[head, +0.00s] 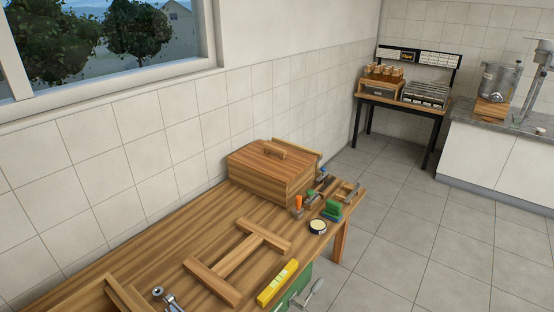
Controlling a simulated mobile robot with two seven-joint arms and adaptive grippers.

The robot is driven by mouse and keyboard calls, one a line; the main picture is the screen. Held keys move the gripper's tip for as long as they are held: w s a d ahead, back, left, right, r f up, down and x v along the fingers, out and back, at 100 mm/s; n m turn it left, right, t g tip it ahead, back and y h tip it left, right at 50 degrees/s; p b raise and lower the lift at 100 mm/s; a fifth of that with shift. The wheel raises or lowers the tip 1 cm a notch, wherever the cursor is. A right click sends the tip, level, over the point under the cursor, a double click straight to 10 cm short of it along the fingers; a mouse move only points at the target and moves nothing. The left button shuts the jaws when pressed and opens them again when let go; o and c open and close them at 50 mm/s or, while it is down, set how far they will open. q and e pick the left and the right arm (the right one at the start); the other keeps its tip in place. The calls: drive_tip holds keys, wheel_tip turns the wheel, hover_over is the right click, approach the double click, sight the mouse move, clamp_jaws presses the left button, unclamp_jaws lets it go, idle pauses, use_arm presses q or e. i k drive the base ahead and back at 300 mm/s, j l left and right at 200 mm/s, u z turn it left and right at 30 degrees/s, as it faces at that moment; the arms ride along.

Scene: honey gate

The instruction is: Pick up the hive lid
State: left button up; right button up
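A wooden hive box (284,186) stands at the far end of the wooden workbench, near the tiled wall. Its flat top, which looks like the hive lid (252,158), carries a small wooden bar handle (274,150). The lid appears to lie level on the box. Neither of my grippers shows in the head view.
The workbench (150,248) also holds a wooden H-shaped frame (240,262), a yellow level (278,283), a round tin (318,227), a green block (332,210) and metal tools (168,299). Small tools crowd the box's right side. A black-legged table (400,101) and counter (495,150) stand beyond open floor.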

sight(282, 164)
drive_tip(key=u, duration=1.7)
drive_tip(key=z, duration=1.7)
drive_tip(key=i+l+z, duration=0.65)
drive_tip(key=i, duration=0.15)
drive_tip(key=i+z, duration=0.7)
drive_tip(key=i, duration=0.2)
